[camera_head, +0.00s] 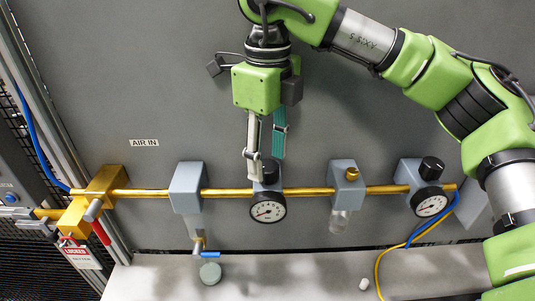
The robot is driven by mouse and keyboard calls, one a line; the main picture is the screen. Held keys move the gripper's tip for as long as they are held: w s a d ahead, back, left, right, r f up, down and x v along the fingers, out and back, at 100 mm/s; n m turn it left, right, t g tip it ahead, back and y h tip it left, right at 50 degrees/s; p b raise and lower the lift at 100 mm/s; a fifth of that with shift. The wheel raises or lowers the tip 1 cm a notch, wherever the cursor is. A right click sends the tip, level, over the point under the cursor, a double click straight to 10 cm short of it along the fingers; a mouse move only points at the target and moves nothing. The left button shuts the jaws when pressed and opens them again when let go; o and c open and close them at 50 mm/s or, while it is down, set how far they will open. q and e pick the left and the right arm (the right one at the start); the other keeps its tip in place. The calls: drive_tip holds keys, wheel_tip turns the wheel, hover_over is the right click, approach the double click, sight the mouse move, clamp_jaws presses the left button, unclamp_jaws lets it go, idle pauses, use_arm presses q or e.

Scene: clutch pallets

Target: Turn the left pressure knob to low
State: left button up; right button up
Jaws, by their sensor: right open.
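The left pressure knob (270,173) is a black cylinder on a grey regulator block, just above a round white-faced gauge (268,208). My right gripper (264,166) points down at this knob from above. It is open, with a pale finger to the left and a teal finger to the right. The pale fingertip is by the knob's left side. The teal finger ends near its upper right. I cannot tell whether either finger touches the knob. The knob's setting marks are not legible. My left gripper is not in view.
A brass pipe (230,192) runs across the grey panel. A second black knob (432,168) and gauge (431,203) are to the right. A hanging clear bowl (339,221), a blue-handled valve (210,255) and a red lock tag (78,254) are nearby. A ledge (300,275) lies below.

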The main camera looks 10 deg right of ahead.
drive_tip(key=shift+s+f, duration=0.1)
drive_tip(key=shift+f, duration=0.45)
drive_tip(key=c, duration=1.1)
